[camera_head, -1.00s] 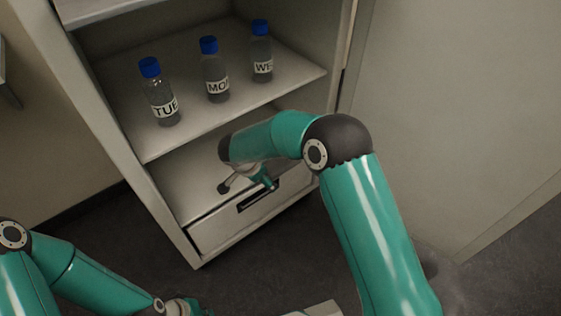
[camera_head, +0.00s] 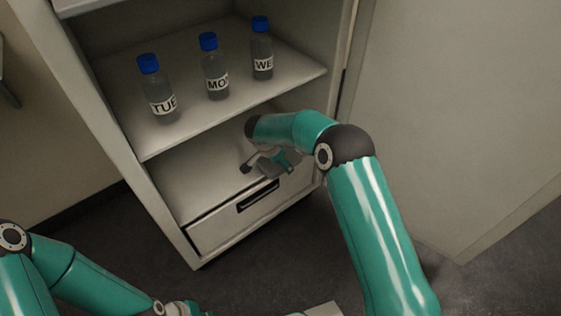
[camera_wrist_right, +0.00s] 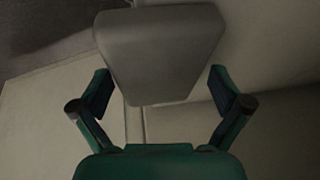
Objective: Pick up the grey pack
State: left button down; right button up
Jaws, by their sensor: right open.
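The grey pack (camera_wrist_right: 160,50) fills the upper middle of the right wrist view as a smooth, rounded grey block. Its lower end lies between the fingers of my right gripper (camera_wrist_right: 160,80), with a gap visible on each side. The right gripper is open and holds nothing. In the head view my right gripper (camera_head: 266,165) is inside the lower compartment of the cabinet, above the drawer. I cannot clearly make out the pack there, as my arm and gripper cover that area. My left gripper (camera_head: 186,307) is at the bottom edge, partly cut off, and its fingers are not clear.
The cabinet shelf (camera_head: 215,120) above my right gripper carries blue-capped bottles labelled TUE (camera_head: 158,95), MO (camera_head: 215,75) and WE (camera_head: 262,55). Below is a drawer (camera_head: 225,222) with a dark handle slot. The cabinet's right side wall is close to my right arm.

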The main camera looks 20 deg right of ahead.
jog(key=c, duration=1.1)
jog(key=shift+r, duration=0.15)
